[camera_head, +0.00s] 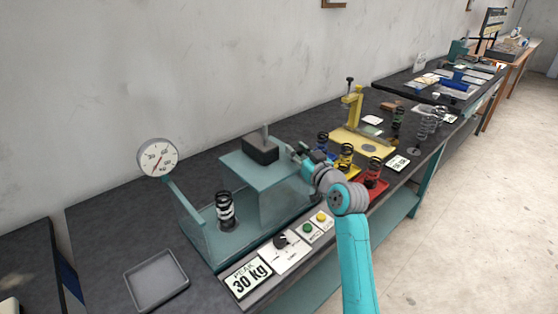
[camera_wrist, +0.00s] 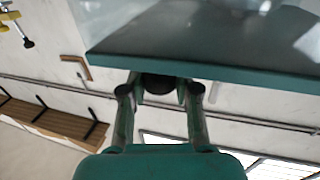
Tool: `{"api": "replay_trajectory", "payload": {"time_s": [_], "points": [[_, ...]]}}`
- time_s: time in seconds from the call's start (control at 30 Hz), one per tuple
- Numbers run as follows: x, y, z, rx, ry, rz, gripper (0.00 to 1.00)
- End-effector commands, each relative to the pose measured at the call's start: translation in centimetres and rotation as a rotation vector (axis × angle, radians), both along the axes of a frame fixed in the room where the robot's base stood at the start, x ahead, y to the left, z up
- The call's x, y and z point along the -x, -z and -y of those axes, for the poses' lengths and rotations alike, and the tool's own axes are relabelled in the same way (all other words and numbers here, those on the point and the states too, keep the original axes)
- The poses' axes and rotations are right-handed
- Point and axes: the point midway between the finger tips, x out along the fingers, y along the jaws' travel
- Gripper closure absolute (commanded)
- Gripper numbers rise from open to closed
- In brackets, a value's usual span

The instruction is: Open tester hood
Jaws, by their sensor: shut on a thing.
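The spring tester (camera_head: 215,245) has a teal base, with a dark coil spring (camera_head: 225,212) standing upright on it. A teal top plate (camera_head: 285,172) carries a black block (camera_head: 261,149). See-through grey panels, which look like the hood, hang around the tester; their exact edges are hard to make out. In the wrist view a grey, teal-edged panel (camera_wrist: 215,58) fills the upper part. My gripper (camera_wrist: 160,88) is shut on a dark round knob (camera_wrist: 159,82) just below that edge. In the head view my gripper (camera_head: 297,155) is at the tester's right side, its fingertips partly hidden.
A dial gauge (camera_head: 158,158) stands at the tester's left. A control panel with a 30 kg display (camera_head: 248,279) lies in front. Springs on blue, yellow and red (camera_head: 373,184) stands are close to my arm. A grey tray (camera_head: 156,280) sits at front left.

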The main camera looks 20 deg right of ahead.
Motion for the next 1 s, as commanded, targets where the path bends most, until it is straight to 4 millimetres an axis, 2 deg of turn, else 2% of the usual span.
{"api": "replay_trajectory", "payload": {"time_s": [0.03, 0.2, 0.4, 0.67, 0.7, 0.8, 1.0], "points": [[-0.3, -0.1, 1.1, -0.001, 0.003, 0.0, 1.0], [-1.0, -0.1, 3.1, 0.001, 0.001, 0.0, 1.0], [-1.3, 0.0, 3.8, 0.0, -0.001, 0.0, 1.0], [-1.3, 0.0, 3.8, 0.0, -0.001, 0.0, 1.0], [-1.3, 0.0, 3.7, 0.0, -0.001, 0.0, 0.67], [-1.3, 0.0, 3.7, 0.0, -0.001, 0.0, 0.43], [-1.3, 0.0, 3.7, 0.0, -0.001, 0.0, 0.43]]}}
